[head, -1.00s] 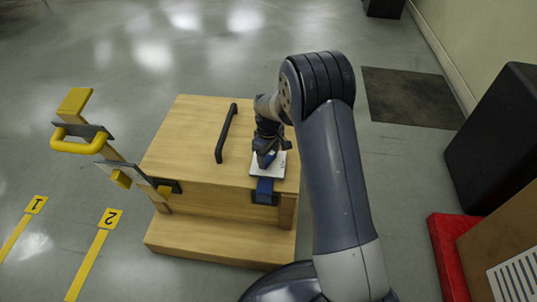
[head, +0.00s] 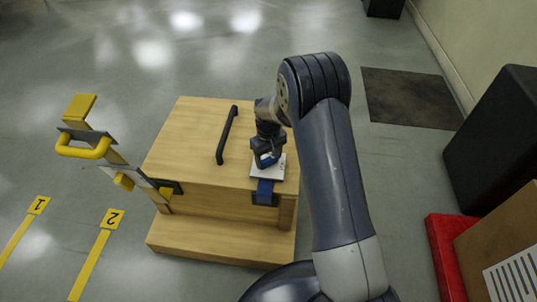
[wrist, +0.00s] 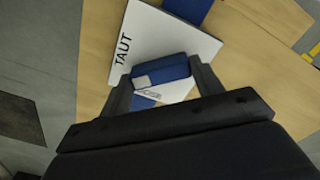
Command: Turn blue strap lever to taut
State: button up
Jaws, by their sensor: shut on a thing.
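The blue strap lever (wrist: 160,72) sits over a white plate (wrist: 150,38) in the wrist view. It lies between the two fingers of my gripper (wrist: 162,82), which is shut on it. The word TAUT is printed at the plate's left side, and a second, partly covered label is near the lever's lower edge. In the head view my gripper (head: 266,158) is down at the plate (head: 280,166) on the box top, and only a bit of the blue lever shows. A blue strap (head: 265,188) runs from the plate over the front edge into a black fitting.
The plate is on a wooden box (head: 190,145) with a black bar handle (head: 227,135). A yellow-handled post (head: 84,148) stands at its left. A red block (head: 452,255) and a black case (head: 500,140) are at the right.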

aim_at(268, 159)
jog(key=m+p, duration=0.1)
jog(key=m, duration=0.3)
jog(key=shift+r, duration=0.1)
jog(key=shift+m+p, duration=0.45)
jog(key=shift+m, duration=1.45)
jog(key=o, duration=1)
notch_tip(268, 159, up, 11)
jog(key=p, duration=0.3)
jog(key=shift+f, duration=0.25)
notch_tip(268, 159, down, 11)
jog(key=b, duration=0.3)
jog(key=shift+r, duration=0.15)
